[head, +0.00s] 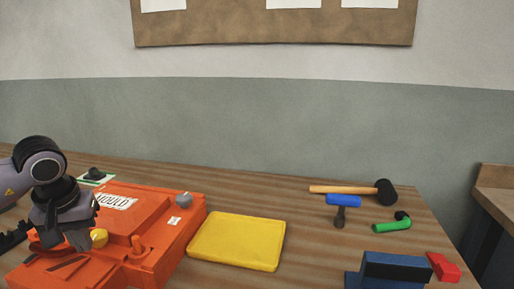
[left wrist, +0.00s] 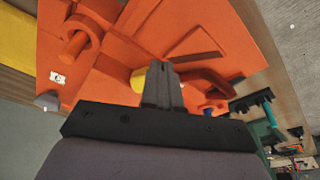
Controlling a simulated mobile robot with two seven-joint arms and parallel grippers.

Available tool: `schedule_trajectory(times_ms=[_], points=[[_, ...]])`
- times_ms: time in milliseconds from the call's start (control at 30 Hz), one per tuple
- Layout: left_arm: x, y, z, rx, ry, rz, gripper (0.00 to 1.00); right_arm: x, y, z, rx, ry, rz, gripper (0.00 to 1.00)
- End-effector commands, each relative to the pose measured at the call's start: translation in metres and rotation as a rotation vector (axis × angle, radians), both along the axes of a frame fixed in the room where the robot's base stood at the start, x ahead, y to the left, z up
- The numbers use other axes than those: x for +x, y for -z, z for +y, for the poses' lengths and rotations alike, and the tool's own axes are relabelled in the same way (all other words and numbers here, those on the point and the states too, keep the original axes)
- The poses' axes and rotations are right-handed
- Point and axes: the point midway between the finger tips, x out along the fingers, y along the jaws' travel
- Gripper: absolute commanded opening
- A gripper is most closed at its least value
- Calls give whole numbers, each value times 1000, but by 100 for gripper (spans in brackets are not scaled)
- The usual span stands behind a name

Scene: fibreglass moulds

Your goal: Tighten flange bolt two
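The orange mould (head: 160,217), marked MOULD, lies on the bench at the left; its orange body (left wrist: 130,50) fills the upper left wrist view. An upright orange peg (head: 137,246), a yellow knob (head: 99,238) and a grey knob (head: 184,199) stand on it. No part is readable as flange bolt two. My left gripper (head: 76,242) points down over the mould's left part, close to the yellow knob. In the left wrist view its fingers (left wrist: 163,75) look together, with nothing visible between them, partly hiding the yellow knob (left wrist: 138,80). Contact cannot be told. My right gripper is out of view.
A yellow slab (head: 238,240) lies right of the mould. A mallet (head: 350,190), a blue-headed tool (head: 342,205), a green piece (head: 392,225), a blue block (head: 395,268) and a red block (head: 443,267) lie at the right. Bare bench lies between.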

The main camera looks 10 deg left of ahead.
Motion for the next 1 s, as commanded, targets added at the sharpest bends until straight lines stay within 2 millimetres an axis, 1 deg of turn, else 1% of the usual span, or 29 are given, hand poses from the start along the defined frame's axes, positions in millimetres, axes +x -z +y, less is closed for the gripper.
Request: schedule_trajectory(times_ms=[33,200,600,867,1000], points=[[1,-1,3,2,-6,-7,0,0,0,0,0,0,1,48],[1,-1,5,2,-6,-7,0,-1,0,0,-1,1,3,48],[1,-1,5,3,-7,-8,0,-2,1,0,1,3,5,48],[-6,0,5,3,-6,-5,0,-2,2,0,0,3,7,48],[-7,-5,4,1,-4,-4,0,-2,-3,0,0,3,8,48]])
